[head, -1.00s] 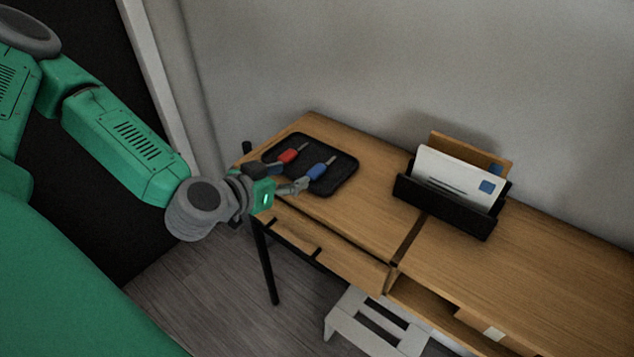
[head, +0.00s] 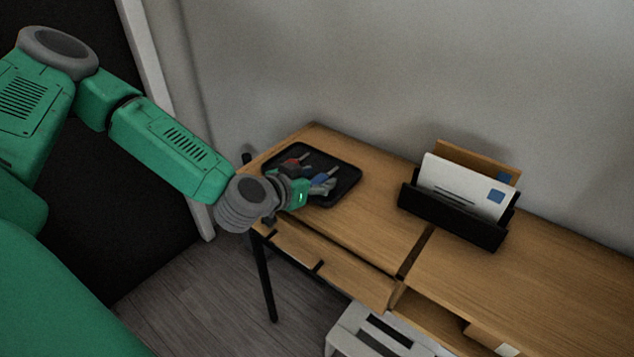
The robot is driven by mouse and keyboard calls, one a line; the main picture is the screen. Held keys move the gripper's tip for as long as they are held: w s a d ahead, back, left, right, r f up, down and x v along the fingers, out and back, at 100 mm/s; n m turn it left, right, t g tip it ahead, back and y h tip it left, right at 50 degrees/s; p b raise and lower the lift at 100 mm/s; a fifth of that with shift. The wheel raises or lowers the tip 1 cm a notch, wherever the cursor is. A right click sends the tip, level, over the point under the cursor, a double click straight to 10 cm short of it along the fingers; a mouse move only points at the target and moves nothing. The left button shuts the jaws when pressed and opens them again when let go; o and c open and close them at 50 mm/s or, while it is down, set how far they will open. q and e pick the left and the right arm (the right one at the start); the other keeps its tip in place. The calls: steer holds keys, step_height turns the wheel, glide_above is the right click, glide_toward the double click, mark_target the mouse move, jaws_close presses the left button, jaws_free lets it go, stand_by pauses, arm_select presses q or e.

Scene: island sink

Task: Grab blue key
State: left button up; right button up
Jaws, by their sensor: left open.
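The blue key (head: 320,178) lies on the black tray (head: 350,178) at the left end of the wooden desk. A red key (head: 291,162) lies on the same tray, behind and to the left of it. My left gripper (head: 325,186) is over the tray, open, with its fingers right at the blue key. The fingers partly cover the blue key, and I cannot tell whether they touch it. My right gripper is not in view.
A black letter holder (head: 452,218) with envelopes (head: 465,185) stands on the desk to the right. The desk (head: 375,225) is bare between tray and holder. A grey wall rises behind. A white stool (head: 375,335) is below the desk's front.

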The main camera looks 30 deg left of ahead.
arm_select(q)
steer(key=shift+d, duration=0.2)
jaws_close()
steer(key=shift+d, duration=0.2)
